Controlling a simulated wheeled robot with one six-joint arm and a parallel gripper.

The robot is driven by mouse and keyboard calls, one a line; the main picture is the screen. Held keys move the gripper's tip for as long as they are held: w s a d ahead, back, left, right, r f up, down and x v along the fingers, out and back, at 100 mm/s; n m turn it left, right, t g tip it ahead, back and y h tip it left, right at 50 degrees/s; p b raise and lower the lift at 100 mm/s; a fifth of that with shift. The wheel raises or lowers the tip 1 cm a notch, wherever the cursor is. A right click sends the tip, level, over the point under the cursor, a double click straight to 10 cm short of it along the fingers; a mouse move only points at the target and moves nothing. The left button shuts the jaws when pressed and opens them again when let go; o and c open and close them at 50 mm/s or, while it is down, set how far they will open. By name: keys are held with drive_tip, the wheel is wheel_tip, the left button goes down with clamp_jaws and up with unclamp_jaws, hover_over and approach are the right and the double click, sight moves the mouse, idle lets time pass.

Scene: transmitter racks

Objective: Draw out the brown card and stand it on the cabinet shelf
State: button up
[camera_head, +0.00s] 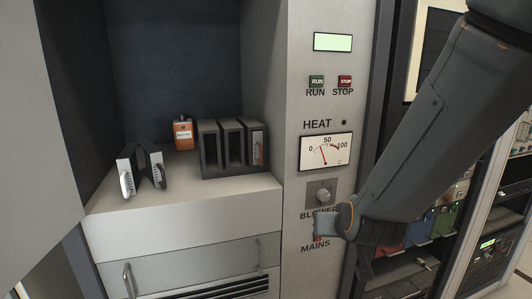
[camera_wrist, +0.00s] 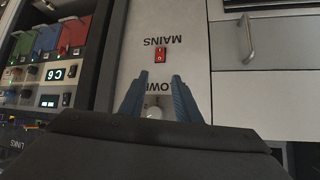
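A black three-slot holder (camera_head: 210,150) stands on the cabinet shelf (camera_head: 195,195) in the head view. Its right slot holds a card with a grey-brown front (camera_head: 257,148); the other two slots look empty. I cannot tell surely whether this is the brown card. Two pale cards with handles (camera_head: 127,172) stand on the shelf at the left. My gripper (camera_wrist: 158,80) is open and empty in the wrist view.
An orange bottle (camera_head: 183,133) stands left of the holder. The shelf front between cards and holder is clear. Below are drawers with handles (camera_head: 128,281). At right, a dark rack holds red, green and blue cards (camera_wrist: 47,38), partly hidden by my arm in the head view.

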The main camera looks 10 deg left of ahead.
drive_tip(key=a+r+n+t+y+p, duration=0.1)
drive_tip(key=a+r+t+y+p, duration=0.15)
drive_tip(key=a+r, duration=0.55)
drive_tip(key=t+p, duration=0.2)
drive_tip(key=t, duration=0.3)
approach(262, 151)
drive_tip(key=shift+n+y, duration=0.3)
drive_tip(key=shift+y, duration=0.05)
drive_tip(key=p+x, duration=0.1)
drive_tip(key=x, duration=0.6)
drive_tip(key=shift+w+f+p, duration=0.1)
drive_tip(key=shift+w+p, duration=0.25)
clamp_jaws()
